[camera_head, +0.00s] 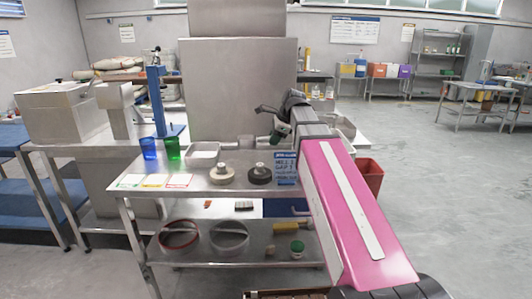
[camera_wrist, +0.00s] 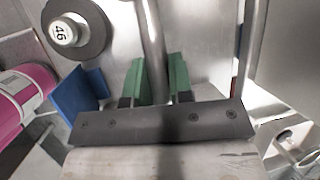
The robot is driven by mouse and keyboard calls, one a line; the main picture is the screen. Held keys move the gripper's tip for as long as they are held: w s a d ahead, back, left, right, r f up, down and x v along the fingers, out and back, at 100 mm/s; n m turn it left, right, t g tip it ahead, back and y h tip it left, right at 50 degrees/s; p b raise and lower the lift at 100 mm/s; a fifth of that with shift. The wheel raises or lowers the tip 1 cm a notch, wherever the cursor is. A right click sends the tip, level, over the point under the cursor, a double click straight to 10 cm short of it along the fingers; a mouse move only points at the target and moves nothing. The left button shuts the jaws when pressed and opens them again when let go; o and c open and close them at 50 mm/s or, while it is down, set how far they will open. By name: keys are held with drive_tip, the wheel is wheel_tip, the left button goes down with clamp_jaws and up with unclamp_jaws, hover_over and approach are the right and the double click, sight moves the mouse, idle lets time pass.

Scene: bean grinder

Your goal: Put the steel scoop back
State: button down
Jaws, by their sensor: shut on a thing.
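My gripper (camera_head: 283,131) is over the back right part of the steel table (camera_head: 200,186) in the head view. In the wrist view my gripper (camera_wrist: 158,82) has its green fingers closed on a steel bar (camera_wrist: 152,35), which looks like the scoop's handle. The bar runs up out of the wrist picture, so its far end is hidden there. A small grey metal piece (camera_head: 246,141) shows left of my gripper in the head view; it may be the scoop's bowl, but I cannot tell for sure.
A red bin (camera_head: 371,177) stands right.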

drive_tip(key=w+f, duration=0.1)
drive_tip(key=w, duration=0.1)
drive_tip(key=w+f, duration=0.2)
drive_tip(key=w+a+f, duration=0.1)
drive_tip(key=w, duration=0.2)
drive_tip(key=shift+w+f, duration=0.1)
drive_tip(key=shift+f, duration=2.1)
drive_tip(key=c, duration=1)
unclamp_jaws()
drive_tip(key=v, duration=1.2)
